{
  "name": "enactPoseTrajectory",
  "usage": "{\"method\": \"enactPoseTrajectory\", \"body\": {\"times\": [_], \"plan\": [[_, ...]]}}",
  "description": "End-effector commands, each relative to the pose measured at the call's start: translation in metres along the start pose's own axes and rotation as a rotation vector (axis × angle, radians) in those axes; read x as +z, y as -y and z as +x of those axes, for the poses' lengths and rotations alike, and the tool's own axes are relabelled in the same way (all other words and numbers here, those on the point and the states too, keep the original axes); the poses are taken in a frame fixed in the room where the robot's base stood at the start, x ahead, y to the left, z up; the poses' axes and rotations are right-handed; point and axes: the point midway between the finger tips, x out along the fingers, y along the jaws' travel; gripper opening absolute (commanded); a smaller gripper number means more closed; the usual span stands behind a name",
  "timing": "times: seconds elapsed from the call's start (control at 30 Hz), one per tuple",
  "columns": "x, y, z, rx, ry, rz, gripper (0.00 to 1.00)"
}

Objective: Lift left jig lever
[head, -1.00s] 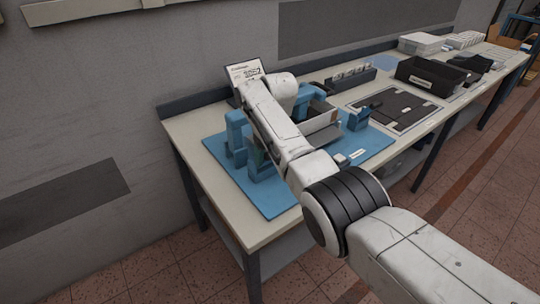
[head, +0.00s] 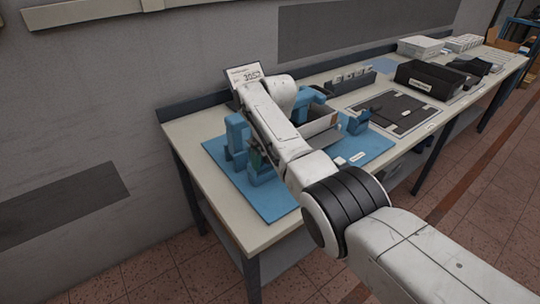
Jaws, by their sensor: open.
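The blue jig board (head: 275,203) lies on the near end of the bench. A tall blue jig block (head: 236,132) stands at its left, with a lower blue block (head: 261,172) in front of it, partly behind my arm. Another blue block (head: 310,97) stands at the back and a smaller one (head: 356,122) at the right. I cannot tell which part is the left lever, or whether it is raised. My arm crosses over the middle of the jig. My gripper is hidden behind the arm links.
A grey open box (head: 320,133) stands on the board right of my arm. A dark flat panel (head: 402,108) and a black bin (head: 430,80) lie further right. The bench's near left corner (head: 225,222) is clear.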

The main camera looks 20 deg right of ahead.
Motion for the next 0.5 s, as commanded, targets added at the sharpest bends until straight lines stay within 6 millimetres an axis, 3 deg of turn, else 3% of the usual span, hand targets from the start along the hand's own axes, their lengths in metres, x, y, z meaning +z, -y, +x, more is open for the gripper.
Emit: {"method": "enactPoseTrajectory", "body": {"times": [0.17,0.5], "plan": [[-0.001,0.000,-0.016,0.000,-0.003,0.000,0.93],[-0.001,-0.001,-0.079,0.002,-0.005,0.000,0.93]]}}
